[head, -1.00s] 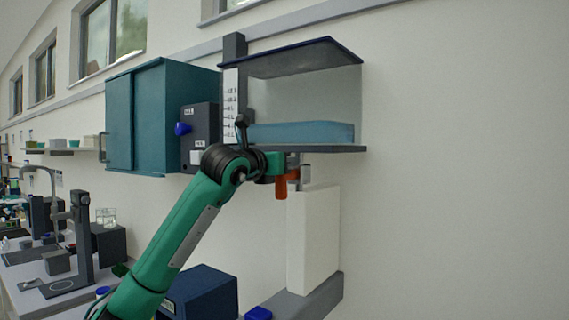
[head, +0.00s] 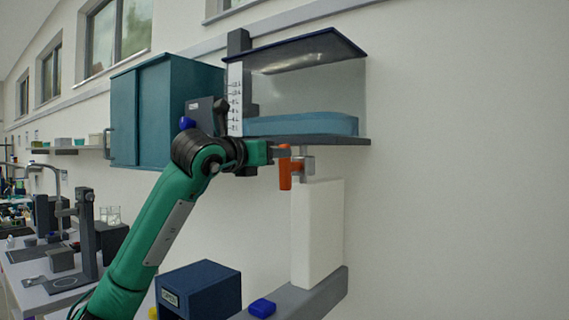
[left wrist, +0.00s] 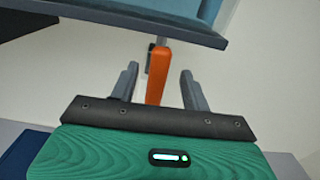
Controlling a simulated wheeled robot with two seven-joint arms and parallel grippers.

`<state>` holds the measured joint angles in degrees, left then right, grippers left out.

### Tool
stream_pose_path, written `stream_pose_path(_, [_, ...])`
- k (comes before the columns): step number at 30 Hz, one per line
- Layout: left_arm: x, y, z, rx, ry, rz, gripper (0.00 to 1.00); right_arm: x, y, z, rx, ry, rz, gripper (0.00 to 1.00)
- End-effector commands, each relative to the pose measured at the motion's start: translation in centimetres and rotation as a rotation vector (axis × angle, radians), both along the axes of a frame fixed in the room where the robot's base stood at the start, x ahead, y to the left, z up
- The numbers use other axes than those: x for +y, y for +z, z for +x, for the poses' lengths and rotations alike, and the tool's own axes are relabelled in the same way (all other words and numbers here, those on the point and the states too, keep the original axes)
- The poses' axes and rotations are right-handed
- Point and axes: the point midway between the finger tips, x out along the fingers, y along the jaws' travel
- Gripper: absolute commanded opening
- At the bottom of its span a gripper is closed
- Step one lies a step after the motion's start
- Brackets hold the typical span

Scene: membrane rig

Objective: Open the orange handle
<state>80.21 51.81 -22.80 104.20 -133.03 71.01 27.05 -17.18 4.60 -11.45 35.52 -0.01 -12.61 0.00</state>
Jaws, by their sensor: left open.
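The orange handle (head: 285,172) hangs down from a grey valve fitting (head: 304,162) under the clear tank, above the white block. My left gripper (head: 277,151) is level with the handle's upper part, at its left. In the left wrist view the orange handle (left wrist: 157,76) stands between the two open fingers of my left gripper (left wrist: 161,84), with a visible space on each side. Whether the fingers reach around it in depth is hard to tell. My right gripper is not in view.
The clear tank (head: 310,92) with blue liquid sits on a dark shelf close above the handle. A white block (head: 317,232) stands below on a grey ledge (head: 318,294). A teal cabinet (head: 150,112) is at left. The wall on the right is clear.

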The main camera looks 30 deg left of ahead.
Motion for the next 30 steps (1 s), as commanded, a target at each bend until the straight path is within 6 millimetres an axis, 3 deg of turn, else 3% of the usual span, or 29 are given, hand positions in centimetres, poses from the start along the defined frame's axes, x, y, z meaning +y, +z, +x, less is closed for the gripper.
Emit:
stream_pose_path(3, [0.3, -0.3, -2.7, -0.003, 0.001, 0.001, 0.47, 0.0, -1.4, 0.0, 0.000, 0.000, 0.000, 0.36])
stream_pose_path(10, [0.5, -0.2, -6.0, 0.000, -0.001, 0.001, 0.47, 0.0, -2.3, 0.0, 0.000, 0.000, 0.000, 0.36])
stream_pose_path(30, [0.5, -0.1, -6.7, 0.002, 0.000, 0.000, 0.47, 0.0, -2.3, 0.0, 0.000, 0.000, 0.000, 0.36])
